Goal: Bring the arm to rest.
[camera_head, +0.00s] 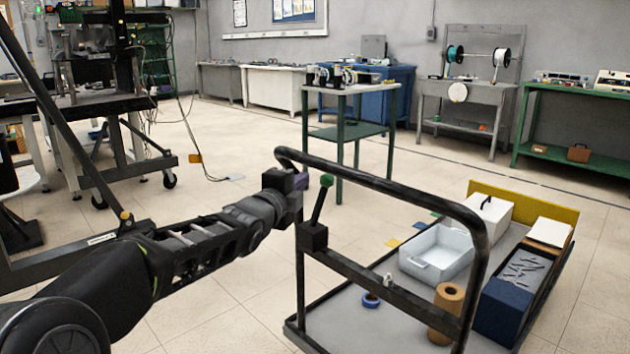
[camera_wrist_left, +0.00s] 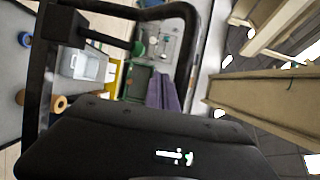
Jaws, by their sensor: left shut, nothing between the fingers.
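My left arm (camera_head: 195,248) reaches in from the lower left of the head view. Its gripper (camera_head: 301,181) is near the top left corner of the cart's black handle (camera_head: 390,186); I cannot tell whether it touches it. In the left wrist view the purple fingers (camera_wrist_left: 166,92) are together with nothing between them. The black handle bar also crosses the left wrist view (camera_wrist_left: 188,55). My right gripper is not in view.
A black lever box (camera_head: 313,238) with a green-topped lever is fixed to the handle. The grey cart holds a white bin (camera_head: 437,252), a brown roll (camera_head: 447,305), a blue tape roll (camera_head: 371,300) and a dark blue box (camera_head: 508,300). A green table (camera_head: 350,131) stands behind.

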